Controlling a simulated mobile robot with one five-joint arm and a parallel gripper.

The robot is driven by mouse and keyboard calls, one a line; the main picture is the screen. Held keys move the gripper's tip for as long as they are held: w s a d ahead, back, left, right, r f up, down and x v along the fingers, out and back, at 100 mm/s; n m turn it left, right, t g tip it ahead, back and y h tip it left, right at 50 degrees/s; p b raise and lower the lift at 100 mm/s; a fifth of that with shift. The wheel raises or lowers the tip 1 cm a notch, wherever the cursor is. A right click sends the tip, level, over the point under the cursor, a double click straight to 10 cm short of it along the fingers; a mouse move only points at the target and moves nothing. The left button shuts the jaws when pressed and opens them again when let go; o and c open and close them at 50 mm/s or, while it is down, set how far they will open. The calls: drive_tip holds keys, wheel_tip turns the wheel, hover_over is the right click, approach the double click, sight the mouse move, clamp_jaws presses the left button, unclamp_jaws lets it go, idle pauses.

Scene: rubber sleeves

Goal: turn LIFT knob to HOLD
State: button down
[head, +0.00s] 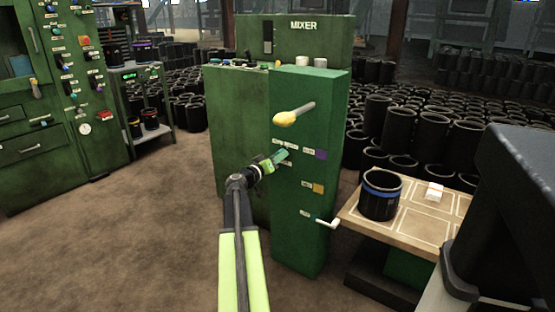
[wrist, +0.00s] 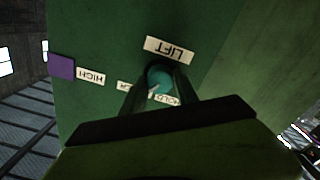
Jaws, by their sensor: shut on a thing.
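The LIFT knob (wrist: 160,76) is a round teal knob on the green mixer panel (wrist: 108,45). It also shows as a teal bit at my gripper's tip in the head view (head: 282,156). In the wrist view, the LIFT label (wrist: 169,49) appears upside down above it. The HOLD label (wrist: 169,100) is partly hidden below it, and another partly hidden label (wrist: 124,86) is at its left. A pale pointer mark on the knob slants down between these two labels. My gripper (wrist: 160,84) is shut on the knob, one finger on each side.
A purple square (wrist: 61,67) beside a HIGH label is on the same panel. A yellow-ended lever (head: 287,118) sticks out above my gripper, and a white crank handle (head: 328,222) below. A wooden table (head: 412,225) with a blue-banded black sleeve (head: 380,205) stands right.

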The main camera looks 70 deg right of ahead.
drive_tip(key=shift+d+n, duration=0.15)
drive_tip(key=shift+n, duration=0.25)
drive_tip(key=n, duration=1)
drive_tip(key=shift+r+n, duration=0.1)
drive_tip(key=shift+n, duration=0.2)
idle(0.3)
drive_tip(key=c, duration=0.9)
unclamp_jaws()
drive_tip(key=v, duration=1.7)
drive_tip(key=shift+a, duration=0.3)
